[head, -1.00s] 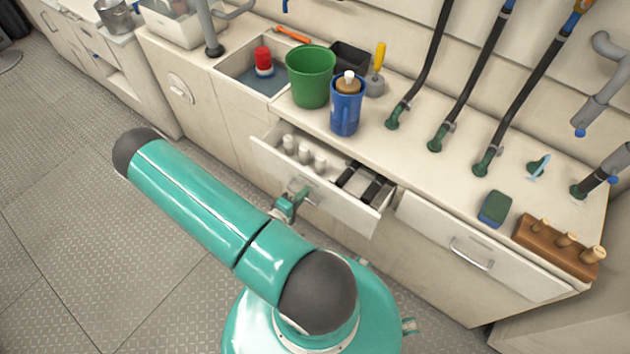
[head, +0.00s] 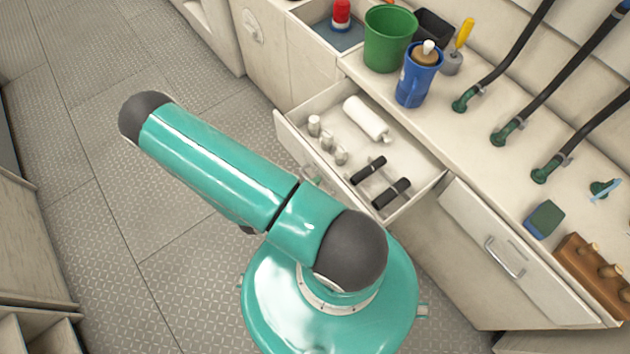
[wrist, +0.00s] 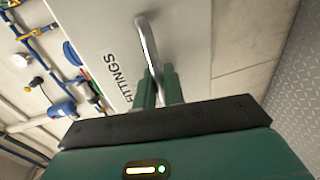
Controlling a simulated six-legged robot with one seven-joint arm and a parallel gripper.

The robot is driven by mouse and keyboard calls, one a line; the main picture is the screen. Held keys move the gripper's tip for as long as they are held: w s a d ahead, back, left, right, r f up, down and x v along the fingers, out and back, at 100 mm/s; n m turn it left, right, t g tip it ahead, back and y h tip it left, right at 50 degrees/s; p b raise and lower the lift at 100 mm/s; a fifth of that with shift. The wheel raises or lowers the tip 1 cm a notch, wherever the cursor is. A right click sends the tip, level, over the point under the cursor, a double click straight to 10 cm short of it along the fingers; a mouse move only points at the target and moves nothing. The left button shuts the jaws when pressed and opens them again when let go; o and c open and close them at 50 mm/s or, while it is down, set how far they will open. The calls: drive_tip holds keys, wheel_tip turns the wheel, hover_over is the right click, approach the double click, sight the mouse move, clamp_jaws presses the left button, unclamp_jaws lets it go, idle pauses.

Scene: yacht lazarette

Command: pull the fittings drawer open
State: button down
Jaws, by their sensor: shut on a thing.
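The fittings drawer (head: 290,133) stands well out from the cabinet in the head view. In the wrist view the drawer front (wrist: 180,30) carries the word FITTINGS and a metal bar handle (wrist: 148,45). My gripper (wrist: 158,88) is shut on the handle, its green fingers around the bar's near end. In the head view my arm mostly hides the gripper and handle.
A closed drawer (head: 515,250) is to the right. Patterned floor (head: 130,200) is clear to the left.

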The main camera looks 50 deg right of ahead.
drive_tip(key=shift+w, duration=0.1)
drive_tip(key=c, duration=1.9)
unclamp_jaws()
drive_tip(key=v, duration=1.3)
drive_tip(key=shift+a+r, duration=0.1)
drive_tip(key=shift+a, duration=0.3)
drive_tip(key=shift+w, duration=0.1)
